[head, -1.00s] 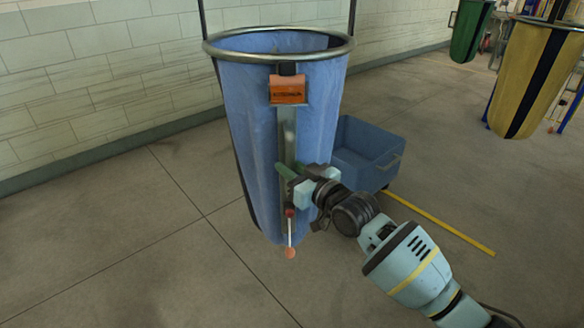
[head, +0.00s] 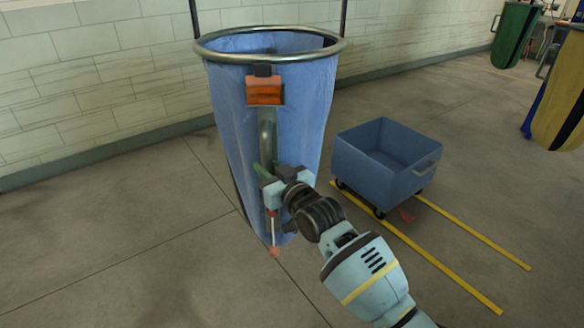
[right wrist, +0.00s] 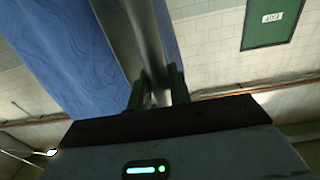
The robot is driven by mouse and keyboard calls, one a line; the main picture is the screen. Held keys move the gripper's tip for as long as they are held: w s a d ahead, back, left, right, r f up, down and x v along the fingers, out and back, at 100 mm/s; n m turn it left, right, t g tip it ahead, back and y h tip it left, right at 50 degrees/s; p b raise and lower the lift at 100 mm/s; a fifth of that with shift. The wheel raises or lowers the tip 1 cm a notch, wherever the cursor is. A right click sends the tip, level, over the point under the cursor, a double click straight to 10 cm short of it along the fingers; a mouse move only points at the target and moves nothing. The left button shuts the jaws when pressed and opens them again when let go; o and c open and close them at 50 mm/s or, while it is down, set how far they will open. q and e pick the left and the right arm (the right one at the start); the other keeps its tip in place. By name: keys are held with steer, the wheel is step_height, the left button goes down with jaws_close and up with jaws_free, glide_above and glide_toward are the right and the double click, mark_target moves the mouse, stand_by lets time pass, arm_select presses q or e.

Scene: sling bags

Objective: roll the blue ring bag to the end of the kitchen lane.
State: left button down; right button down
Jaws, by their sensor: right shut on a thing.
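The blue ring bag (head: 300,125) hangs by its metal ring (head: 335,50) in the middle of the head view. An orange tag or block (head: 264,91) is on its front below the ring. A grey vertical bar (head: 267,132) runs down the bag's front, with an orange-ended pull (head: 274,250) hanging at the bottom. My right gripper (head: 266,177) is shut on the bar; in the right wrist view its green fingers (right wrist: 158,90) stand on both sides of the bar, beside the blue cloth (right wrist: 62,50). My left gripper is not in view.
A blue wheeled cart (head: 375,165) stands on the floor right of the bag, by two yellow floor lines (head: 470,232). A green bag (head: 514,38) and a yellow bag (head: 562,105) hang at the right. A tiled wall (head: 100,80) runs behind. The floor at left is clear.

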steer(key=a, duration=0.4)
steer(key=shift+s+a, duration=0.2)
steer(key=shift+a, duration=0.25)
steer(key=c, duration=1.6)
jaws_free()
steer(key=shift+a, duration=0.1)
steer(key=shift+o, duration=1.3)
steer(key=shift+a, duration=0.3)
steer(key=shift+d, duration=0.2)
